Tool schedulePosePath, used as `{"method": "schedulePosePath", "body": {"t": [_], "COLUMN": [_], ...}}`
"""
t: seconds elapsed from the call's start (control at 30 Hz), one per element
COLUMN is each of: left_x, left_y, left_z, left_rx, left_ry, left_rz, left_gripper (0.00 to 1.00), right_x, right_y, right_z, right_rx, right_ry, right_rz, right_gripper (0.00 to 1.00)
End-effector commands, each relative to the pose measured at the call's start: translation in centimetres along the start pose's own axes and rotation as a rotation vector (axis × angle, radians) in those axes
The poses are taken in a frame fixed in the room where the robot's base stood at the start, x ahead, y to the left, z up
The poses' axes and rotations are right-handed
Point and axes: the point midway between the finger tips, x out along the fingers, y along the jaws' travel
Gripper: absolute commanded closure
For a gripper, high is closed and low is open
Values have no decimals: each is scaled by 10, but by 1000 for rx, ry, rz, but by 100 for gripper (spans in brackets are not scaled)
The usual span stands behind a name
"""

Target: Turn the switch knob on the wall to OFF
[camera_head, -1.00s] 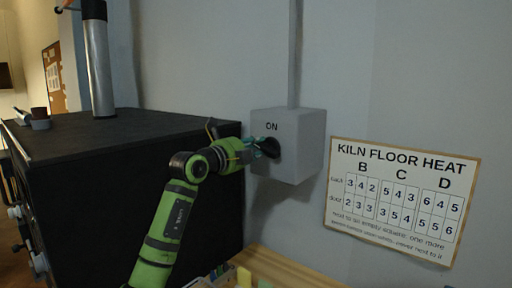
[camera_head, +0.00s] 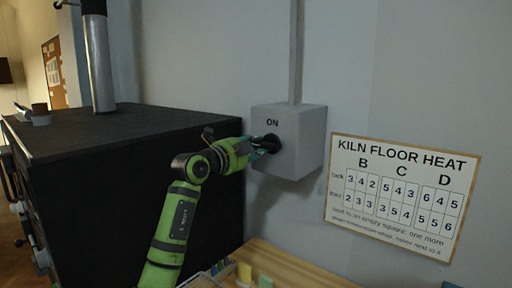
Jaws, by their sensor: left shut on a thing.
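A grey switch box (camera_head: 303,144) is fixed on the wall, with the word ON on its front face above a black round knob (camera_head: 273,143). My left gripper (camera_head: 266,146) reaches in from the left, its teal fingers shut on the knob. The fingers hide part of the knob, so I cannot tell which way it points. No OFF mark shows on the visible face. My right gripper is not in view.
A KILN FLOOR HEAT board (camera_head: 400,195) hangs to the right. A wooden surface (camera_head: 290,265) lies below the box.

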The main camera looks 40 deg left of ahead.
Motion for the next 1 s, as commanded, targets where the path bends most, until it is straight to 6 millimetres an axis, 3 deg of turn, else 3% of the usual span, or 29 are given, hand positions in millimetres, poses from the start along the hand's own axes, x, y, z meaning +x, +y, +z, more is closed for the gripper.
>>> {"method": "schedulePosePath", "body": {"t": [0.17, 0.2, 0.23, 0.27, 0.67, 0.83, 1.0], "left_x": [0, 0, 0, 0, -4, -27, -65], "left_y": [0, 0, 0, 0, 0, 1, 1], "left_z": [0, 0, 0, 0, 0, 0, 1], "left_rx": [-4, -4, -4, -4, -1, 3, 2], "left_ry": [0, 0, 0, 0, 0, -2, -2], "left_rz": [0, 0, 0, 0, 0, 0, 0], "left_gripper": [100, 66, 54, 50, 50, 50, 50], "right_x": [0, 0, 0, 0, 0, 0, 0], "right_y": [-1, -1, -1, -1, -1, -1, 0], "right_z": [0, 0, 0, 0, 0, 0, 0], "right_rx": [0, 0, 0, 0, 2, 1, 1], "right_ry": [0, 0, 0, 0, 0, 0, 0], "right_rz": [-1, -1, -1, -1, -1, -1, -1], "right_gripper": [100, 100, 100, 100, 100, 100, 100]}}
